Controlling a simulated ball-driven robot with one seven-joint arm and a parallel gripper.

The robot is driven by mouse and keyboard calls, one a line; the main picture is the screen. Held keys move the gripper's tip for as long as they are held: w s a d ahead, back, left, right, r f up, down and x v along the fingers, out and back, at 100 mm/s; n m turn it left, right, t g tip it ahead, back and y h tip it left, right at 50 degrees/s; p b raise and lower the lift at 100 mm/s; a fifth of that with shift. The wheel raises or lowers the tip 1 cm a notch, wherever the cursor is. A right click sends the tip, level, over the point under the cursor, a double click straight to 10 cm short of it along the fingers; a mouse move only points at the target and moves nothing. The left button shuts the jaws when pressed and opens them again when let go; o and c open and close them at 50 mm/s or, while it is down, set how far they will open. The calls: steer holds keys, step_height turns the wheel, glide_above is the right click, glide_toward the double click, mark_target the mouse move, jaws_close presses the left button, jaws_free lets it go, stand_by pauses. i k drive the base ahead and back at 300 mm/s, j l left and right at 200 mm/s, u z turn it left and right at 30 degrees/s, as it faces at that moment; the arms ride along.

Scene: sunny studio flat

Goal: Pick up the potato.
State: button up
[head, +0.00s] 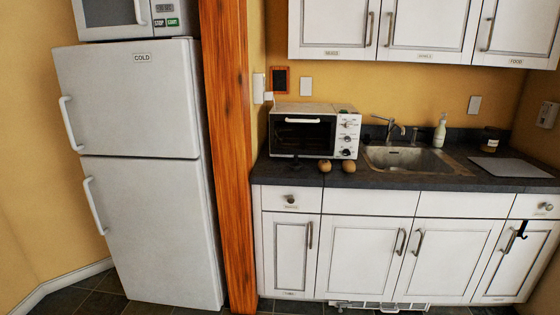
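Two small, round, brown objects that look like potatoes lie on the dark counter (400,181), in front of the toaster oven. The left one (325,166) sits near the counter's front edge. The right one (349,166) lies a short way to its right, apart from it. At this size I cannot tell for certain that both are potatoes. My gripper is not in view.
The toaster oven (304,134) stands behind the brown objects. To the right are a sink (405,158), a soap bottle (439,131), a jar (490,140) and a grey board (510,167). A tall fridge (140,165) and wooden post (228,150) stand left.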

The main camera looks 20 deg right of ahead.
mark_target(324, 166)
steer(key=i+z, duration=0.1)
steer(key=i, duration=0.45)
steer(key=i+j+z, duration=0.1)
steer(key=i, duration=0.45)
steer(key=i+j+z, duration=0.15)
steer(key=i, duration=0.4)
